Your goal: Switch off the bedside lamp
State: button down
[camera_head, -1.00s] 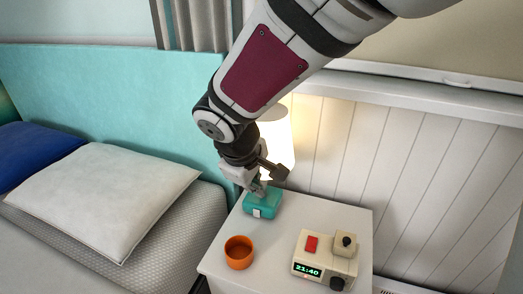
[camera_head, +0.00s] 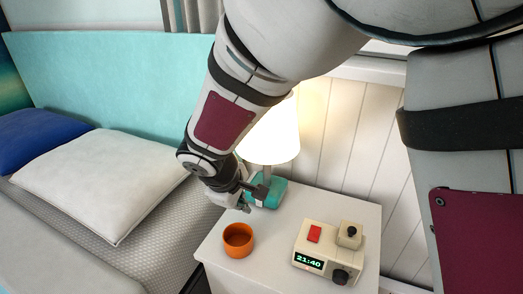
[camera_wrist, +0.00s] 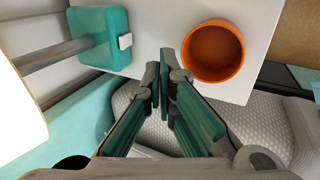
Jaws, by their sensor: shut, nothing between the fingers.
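The bedside lamp stands on the white nightstand (camera_head: 215,258). Its white shade (camera_head: 275,135) glows, so the lamp is lit. Its teal base (camera_head: 278,189) is partly hidden behind my gripper (camera_head: 245,205) in the head view. In the wrist view the teal base (camera_wrist: 100,45) is at upper left, with a small white switch (camera_wrist: 125,41) on its side and the grey pole (camera_wrist: 45,57) leading to the shade (camera_wrist: 15,100). My gripper (camera_wrist: 162,66) is shut and empty. Its fingertips are beside the base, apart from the switch.
An orange cup (camera_head: 238,241) stands near the nightstand's front left, close to my gripper. A cream clock (camera_head: 325,255) with a red button and knobs stands at the right. The bed with a white pillow (camera_head: 95,180) is at left.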

aim_at(260, 205)
jog(key=b+x, duration=0.3)
jog(key=x, duration=0.6)
jog(key=shift+w+f+b, duration=0.1)
jog(key=shift+f+b, duration=0.3)
jog(key=shift+w+d+r, duration=0.2)
jog(key=shift+w, duration=0.35)
jog(key=shift+w+d+r, duration=0.2)
jog(key=shift+w, duration=0.4)
jog(key=shift+w+d+r, duration=0.1)
jog(key=shift+w+d, duration=0.15)
jog(key=shift+w, duration=0.45)
jog(key=p, duration=0.2)
jog(key=w+p, duration=0.1)
jog(key=p, duration=0.1)
jog(key=shift+d+r+g, duration=0.2)
jog(key=shift+r+g, duration=0.15)
jog(key=shift+g, duration=0.05)
jog(key=shift+y+p, duration=0.3)
jog(key=shift+p, duration=0.15)
jog(key=shift+w, duration=0.2)
jog(key=shift+d, duration=0.1)
